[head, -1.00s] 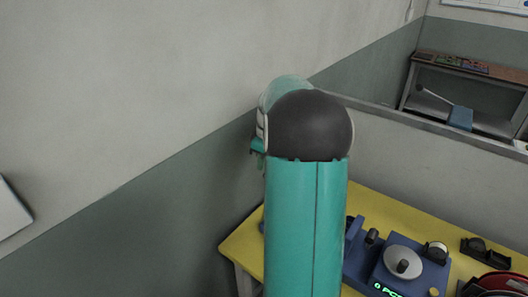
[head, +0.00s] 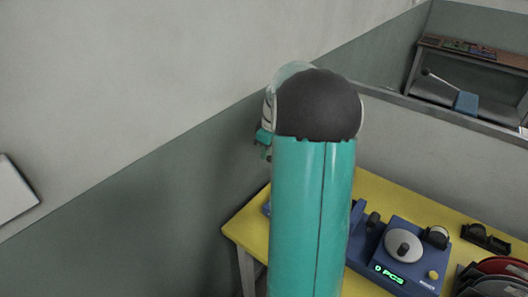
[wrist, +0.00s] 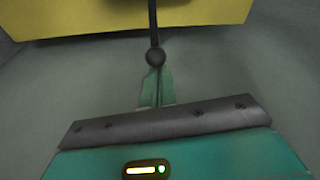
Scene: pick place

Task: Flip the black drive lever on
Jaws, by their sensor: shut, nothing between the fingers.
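A black lever with a round ball knob (wrist: 155,57) shows in the wrist view, its thin rod running up to the top edge over the yellow table. My gripper (wrist: 157,74) is shut and empty, its teal fingertips right at the knob. The knob overlaps the fingertips in the picture; I cannot tell if they touch. In the head view my teal arm blocks the middle, and the lever cannot be made out there. A blue machine (head: 395,262) with a grey disc and a lit "0 PCS" display stands on the table.
The yellow table (head: 245,232) stands by a grey-green wall. Red and dark discs (head: 500,268) in a holder and a small black stand (head: 485,238) are at its right. A shelf (head: 470,75) shows beyond a low partition. The floor left of the table is clear.

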